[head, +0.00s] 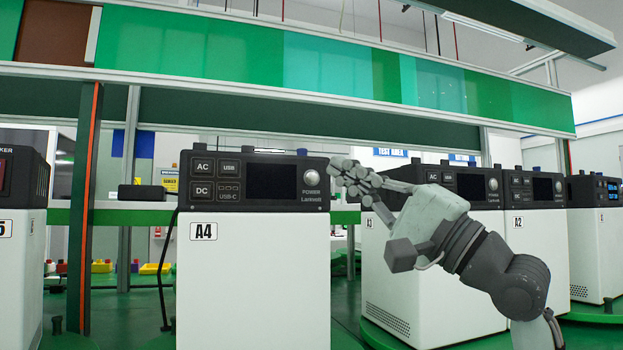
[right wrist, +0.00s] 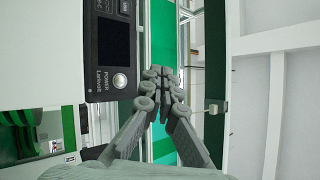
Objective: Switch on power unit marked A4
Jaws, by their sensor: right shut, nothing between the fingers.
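The power unit marked A4 (head: 253,262) stands in the middle of the head view, white with a black front panel. Its screen is dark. Its round silver power knob (head: 311,178) is at the panel's right end; the knob also shows in the right wrist view (right wrist: 120,80). My right gripper (head: 338,172) is shut and empty, its fingertips beside the panel's right edge near the knob. In the right wrist view the fingertips (right wrist: 160,73) lie to the right of the panel, and I cannot tell whether they touch the unit. My left gripper is not in view.
Another unit (head: 20,270) is at the left edge. A unit at the far right (head: 597,240) has a lit display. A black cable (head: 162,270) hangs left of A4.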

